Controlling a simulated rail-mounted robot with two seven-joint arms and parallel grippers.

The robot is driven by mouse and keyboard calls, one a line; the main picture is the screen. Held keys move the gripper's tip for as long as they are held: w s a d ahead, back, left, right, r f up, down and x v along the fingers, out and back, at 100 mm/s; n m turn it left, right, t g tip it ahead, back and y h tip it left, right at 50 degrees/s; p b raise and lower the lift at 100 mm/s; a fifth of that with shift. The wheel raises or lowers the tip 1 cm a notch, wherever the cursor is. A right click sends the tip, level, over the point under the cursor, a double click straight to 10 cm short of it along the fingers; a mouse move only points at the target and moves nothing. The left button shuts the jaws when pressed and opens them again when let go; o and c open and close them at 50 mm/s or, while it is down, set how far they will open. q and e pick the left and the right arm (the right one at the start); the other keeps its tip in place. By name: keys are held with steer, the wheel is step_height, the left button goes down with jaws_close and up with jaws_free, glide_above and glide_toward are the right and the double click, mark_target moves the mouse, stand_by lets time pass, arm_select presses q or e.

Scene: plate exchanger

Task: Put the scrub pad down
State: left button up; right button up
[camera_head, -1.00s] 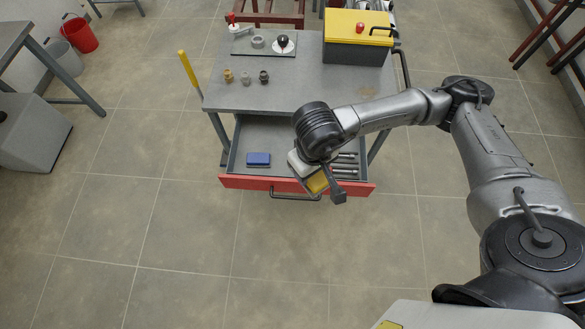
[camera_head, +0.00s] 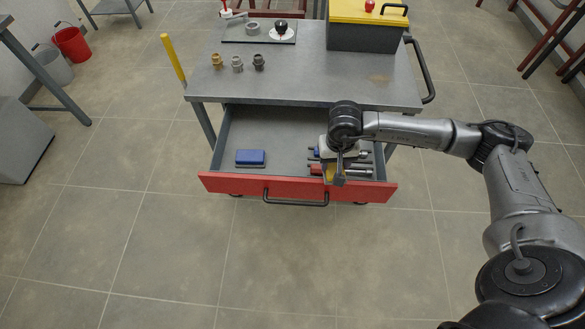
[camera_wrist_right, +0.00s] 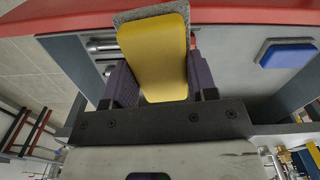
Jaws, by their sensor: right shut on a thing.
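The scrub pad (camera_wrist_right: 155,50), yellow with a grey rough side, is between the two fingers of my right gripper (camera_wrist_right: 160,82). The gripper is shut on it. In the head view my right gripper (camera_head: 336,168) is over the right part of the open drawer (camera_head: 232,182), near its red front. The wrist hides most of the pad there; only a little yellow shows. I cannot tell whether the pad touches the drawer or the tools. My left gripper is not in view.
A blue block (camera_head: 250,157) with a grey underside lies in the drawer's left part. Several rod-like tools (camera_head: 356,172) lie at the right. The drawer's middle is bare. The cart top (camera_head: 300,85) carries fittings and a yellow-lidded toolbox (camera_head: 362,30).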

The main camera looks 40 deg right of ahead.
steer(key=shift+m, duration=0.7)
steer(key=w+d, duration=0.2)
steer(key=w, duration=0.1)
steer(key=shift+w+d+r, duration=0.2)
steer(key=shift+w+d, duration=0.05)
steer(key=shift+d, duration=0.1)
steer(key=shift+w+f, duration=0.15)
steer(key=shift+w, duration=0.15)
steer(key=b, duration=0.3)
glide_above(292, 162)
step_height(292, 162, down, 7)
steer(key=shift+r, duration=0.1)
steer(key=shift+f+b, duration=0.4)
steer(key=shift+f, duration=1.6)
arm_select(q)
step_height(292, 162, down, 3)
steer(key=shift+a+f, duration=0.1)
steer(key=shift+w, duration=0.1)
arm_select(e)
steer(key=shift+f, duration=0.2)
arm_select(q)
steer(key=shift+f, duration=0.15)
arm_select(e)
steer(key=o, duration=1)
